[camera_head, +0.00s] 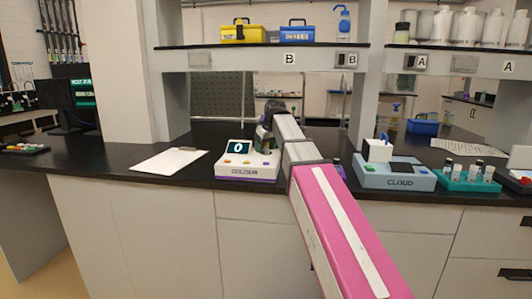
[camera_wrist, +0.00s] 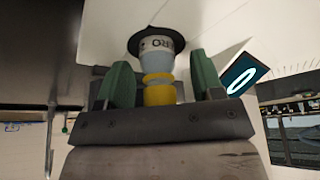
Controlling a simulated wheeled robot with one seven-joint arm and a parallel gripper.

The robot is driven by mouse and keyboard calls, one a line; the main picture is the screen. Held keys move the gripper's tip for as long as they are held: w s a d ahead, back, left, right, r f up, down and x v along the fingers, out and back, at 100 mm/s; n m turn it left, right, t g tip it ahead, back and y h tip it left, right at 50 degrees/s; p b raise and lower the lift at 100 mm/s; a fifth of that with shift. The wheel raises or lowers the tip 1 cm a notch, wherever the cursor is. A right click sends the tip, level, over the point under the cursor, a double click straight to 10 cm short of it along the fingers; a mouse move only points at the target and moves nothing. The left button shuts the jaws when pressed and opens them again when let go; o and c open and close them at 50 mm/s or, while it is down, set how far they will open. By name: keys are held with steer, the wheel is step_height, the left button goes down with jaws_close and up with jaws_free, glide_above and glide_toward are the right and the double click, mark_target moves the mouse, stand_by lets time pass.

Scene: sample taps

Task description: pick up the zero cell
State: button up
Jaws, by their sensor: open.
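The zero cell (camera_wrist: 158,50) shows in the wrist view. It has a black disc-shaped end, a white label reading "RO" and a pale blue body, with yellow parts nearer my palm. My gripper (camera_wrist: 165,82) is open, with one green finger on each side of the cell; small gaps show, and I see no clear grip. In the head view my gripper (camera_head: 265,138) is low over the right part of the white and purple colour meter (camera_head: 232,173), whose display (camera_head: 238,147) reads 0. The cell cannot be made out there. The display (camera_wrist: 242,80) also shows in the wrist view.
A clipboard (camera_head: 168,159) lies left of the meter. A blue-grey CLOUD instrument (camera_head: 397,180) and a teal rack (camera_head: 456,184) of vials stand to the right. A shelf (camera_head: 225,58) with boxes hangs above the black bench.

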steer(key=c, duration=0.8)
steer(key=shift+c, duration=0.3)
